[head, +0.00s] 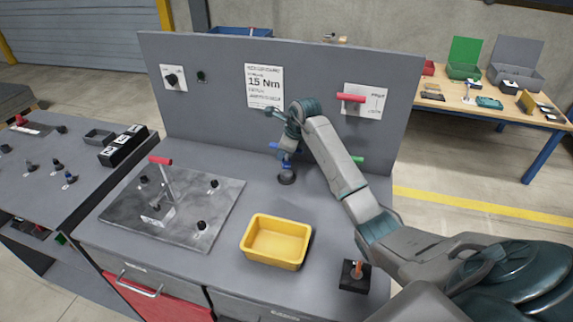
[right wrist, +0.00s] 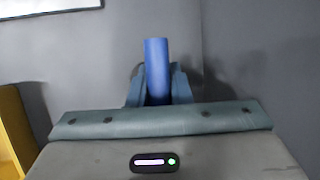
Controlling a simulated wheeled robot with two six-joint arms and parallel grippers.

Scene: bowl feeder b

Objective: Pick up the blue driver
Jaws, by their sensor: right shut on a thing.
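The blue driver (right wrist: 157,66) stands upright between the fingers of my right gripper (right wrist: 158,92) in the right wrist view. In the head view my right gripper (head: 285,147) is shut on it in front of the grey upright panel. Only a small blue part of the driver (head: 287,160) shows there, above a dark round piece (head: 287,177) at the worktop. I cannot tell whether the driver touches that piece. My left gripper is not in view.
A yellow bin (head: 276,250) stands at the worktop's front middle. A metal plate with a red-handled lever (head: 165,180) is left of it. An orange-handled tool stands in a black block (head: 355,277) at right. A green handle (head: 357,159) shows behind my arm.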

